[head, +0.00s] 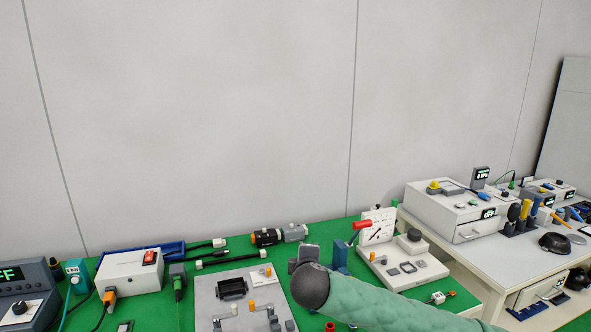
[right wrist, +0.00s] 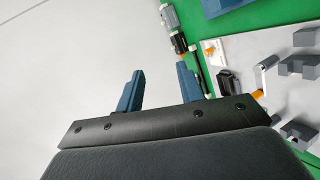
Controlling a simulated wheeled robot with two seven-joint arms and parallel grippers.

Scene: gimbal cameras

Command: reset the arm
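My right arm (head: 385,305), in a green sleeve, comes in from the lower right of the head view. Its dark round wrist (head: 310,286) is over the green bench, between the grey fixture plate and the white fixture. The wrist hides most of the hand in this view. In the right wrist view my right gripper (right wrist: 159,80) has its two blue fingers well apart, with nothing between them. My left arm and gripper are not in the head view.
The green bench (head: 206,275) holds a grey fixture plate (head: 203,296), a white box with a red switch (head: 131,274), a black-and-grey motor (head: 266,238) and a white fixture (head: 408,275). A white table (head: 460,245) with a drawer box (head: 437,209) stands right. Above the bench is clear wall.

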